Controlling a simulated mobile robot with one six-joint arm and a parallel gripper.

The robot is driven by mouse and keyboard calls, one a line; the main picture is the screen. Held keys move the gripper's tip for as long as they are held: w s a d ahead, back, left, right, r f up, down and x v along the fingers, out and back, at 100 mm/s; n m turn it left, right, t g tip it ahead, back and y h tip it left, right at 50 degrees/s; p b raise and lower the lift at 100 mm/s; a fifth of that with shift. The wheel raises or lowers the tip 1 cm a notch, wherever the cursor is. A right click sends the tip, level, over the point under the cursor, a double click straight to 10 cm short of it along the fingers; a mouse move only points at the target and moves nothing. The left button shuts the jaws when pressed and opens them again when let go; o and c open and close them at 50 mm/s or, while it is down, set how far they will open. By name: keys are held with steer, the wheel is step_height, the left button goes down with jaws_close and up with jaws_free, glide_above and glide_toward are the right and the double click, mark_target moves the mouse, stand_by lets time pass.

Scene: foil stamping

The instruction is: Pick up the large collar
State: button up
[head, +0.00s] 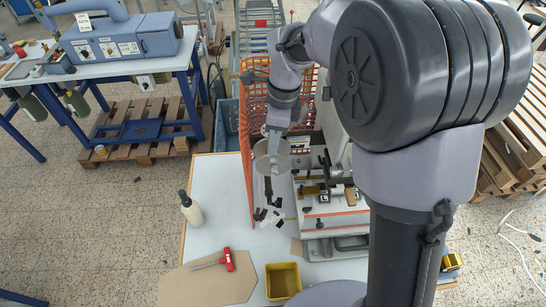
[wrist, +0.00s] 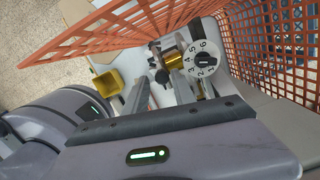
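I cannot single out the large collar with certainty. A gold-coloured cylinder (wrist: 174,60) shows beyond the fingertips in the wrist view, beside a white numbered dial (wrist: 202,58). My gripper (wrist: 163,84) is open there, with a gap between its fingers and nothing seen held. In the head view my gripper (head: 269,186) hangs by the orange mesh guard, left of the press. Small black and white pieces (head: 268,216) lie below it on the table; they are too small to tell apart.
The orange mesh guard (head: 247,140) stands close to my arm. The press bed (head: 335,220) is to the right. A yellow bin (head: 283,281), a red-handled tool (head: 226,260) and a white bottle (head: 192,212) stand or lie on the table. The table's left part is mostly clear.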

mark_target(273, 162)
steer(key=f, duration=0.6)
steer(key=shift+w+a+f+p, duration=0.1)
steer(key=shift+w+f+p, duration=0.05)
steer(key=shift+w+p, duration=0.15)
steer(key=shift+s, duration=0.15)
steer(key=shift+c, duration=1)
jaws_close()
